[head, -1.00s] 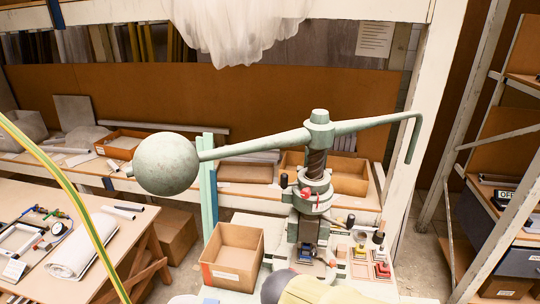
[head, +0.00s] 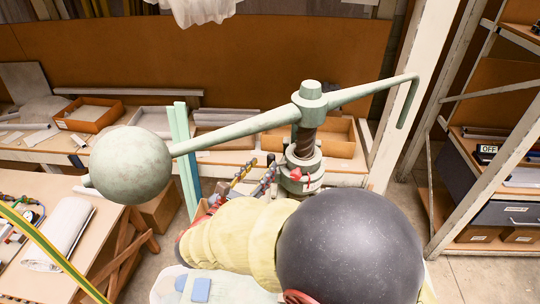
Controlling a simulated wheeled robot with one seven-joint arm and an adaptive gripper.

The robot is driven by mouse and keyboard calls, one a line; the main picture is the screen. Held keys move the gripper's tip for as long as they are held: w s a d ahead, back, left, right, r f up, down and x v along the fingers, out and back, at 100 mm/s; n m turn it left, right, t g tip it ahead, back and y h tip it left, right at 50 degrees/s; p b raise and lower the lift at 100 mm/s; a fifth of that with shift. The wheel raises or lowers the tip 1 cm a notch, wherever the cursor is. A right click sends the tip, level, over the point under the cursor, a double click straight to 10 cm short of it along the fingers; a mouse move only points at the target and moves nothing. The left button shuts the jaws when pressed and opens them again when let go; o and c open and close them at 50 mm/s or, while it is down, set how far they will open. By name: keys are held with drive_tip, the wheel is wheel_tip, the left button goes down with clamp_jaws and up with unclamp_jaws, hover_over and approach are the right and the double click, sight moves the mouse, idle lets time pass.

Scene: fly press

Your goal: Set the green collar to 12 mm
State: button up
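The fly press's pale green collar (head: 302,181) sits around the dark screw (head: 305,141), below the lever hub. A small red part shows on its front. No millimetre marking can be read at this size, and its lower side is partly hidden by my arm. My gripper (head: 261,164) is just left of the collar. Its two slim fingers, one yellowish and one bluish, stand apart with a gap and nothing visible between them. Whether a fingertip touches the collar cannot be told. My yellow-sleeved arm and dark round joint hide the press base.
The press lever (head: 245,138) spans above the gripper, with a large green ball weight (head: 131,165) at its left end. A pale green upright (head: 186,155) stands left of the gripper. A white post (head: 415,95) and shelf rack are at right. A workbench (head: 115,215) is at left.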

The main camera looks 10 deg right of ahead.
sight(269, 160)
drive_tip(key=x, duration=0.6)
drive_tip(key=shift+d, duration=0.1)
drive_tip(key=shift+c, duration=1.1)
clamp_jaws()
